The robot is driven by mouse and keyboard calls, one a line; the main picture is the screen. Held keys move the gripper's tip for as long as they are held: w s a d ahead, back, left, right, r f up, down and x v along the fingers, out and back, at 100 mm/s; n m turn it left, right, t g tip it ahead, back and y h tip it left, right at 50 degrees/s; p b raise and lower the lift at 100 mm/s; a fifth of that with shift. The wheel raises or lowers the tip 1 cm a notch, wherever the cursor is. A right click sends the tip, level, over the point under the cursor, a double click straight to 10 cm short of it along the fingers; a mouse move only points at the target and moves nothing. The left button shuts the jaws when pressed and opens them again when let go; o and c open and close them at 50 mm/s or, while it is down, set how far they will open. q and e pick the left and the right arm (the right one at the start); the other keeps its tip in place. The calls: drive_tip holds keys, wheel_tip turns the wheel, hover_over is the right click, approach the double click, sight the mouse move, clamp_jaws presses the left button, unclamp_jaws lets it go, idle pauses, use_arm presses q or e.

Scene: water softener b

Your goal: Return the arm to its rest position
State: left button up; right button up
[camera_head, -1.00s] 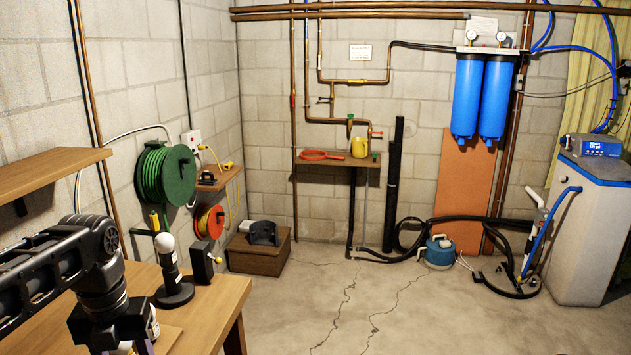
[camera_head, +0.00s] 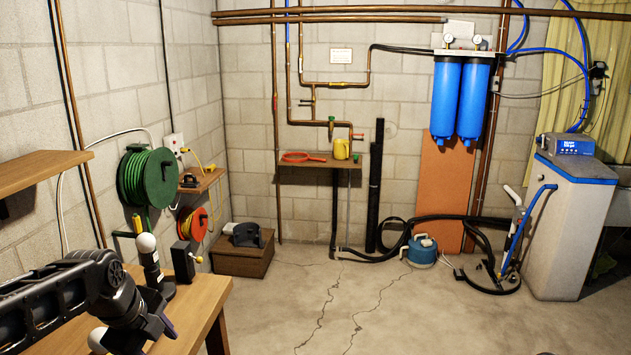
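My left arm (camera_head: 65,298) comes in from the left, low over the wooden workbench. My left gripper (camera_head: 162,330) points down and to the right at its end, near the bench's front part. The fingertips are dark and partly seen, so I cannot tell whether they are open or shut. A white round-topped thing (camera_head: 97,340) shows beside the gripper, partly hidden behind it. I cannot tell whether they touch. My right gripper is not in view.
The workbench (camera_head: 205,300) carries a black stand with a white ball top (camera_head: 147,243) and a small dark box (camera_head: 183,262), close behind the gripper. A wooden shelf (camera_head: 40,170) juts out above the arm.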

use_arm(q)
drive_tip(key=d+f+n+h, duration=0.1)
drive_tip(key=d+f+n, duration=0.45)
drive_tip(key=f, duration=0.25)
drive_tip(key=d+f+n+t+h, duration=0.1)
drive_tip(key=d+f+n, duration=0.3)
drive_tip(key=f+n, duration=0.25)
drive_tip(key=d+f+n, duration=0.5)
drive_tip(key=f, duration=0.3)
drive_tip(key=s+d+f+n+g, duration=0.2)
drive_tip(key=s+d+f, duration=0.3)
drive_tip(key=s+f, duration=0.4)
drive_tip(key=s+d+f+n+g+h, duration=0.1)
drive_tip(key=s+d+f+n+g, duration=0.1)
drive_tip(key=s+f, duration=0.7)
drive_tip(key=s+d+n, duration=0.1)
drive_tip(key=s+d, duration=0.1)
drive_tip(key=s, duration=0.3)
drive_tip(key=shift+s+d+g+h, duration=0.3)
drive_tip(key=shift+s+d+g, duration=0.05)
drive_tip(key=shift+s+g, duration=0.05)
drive_tip(key=shift+c, duration=1)
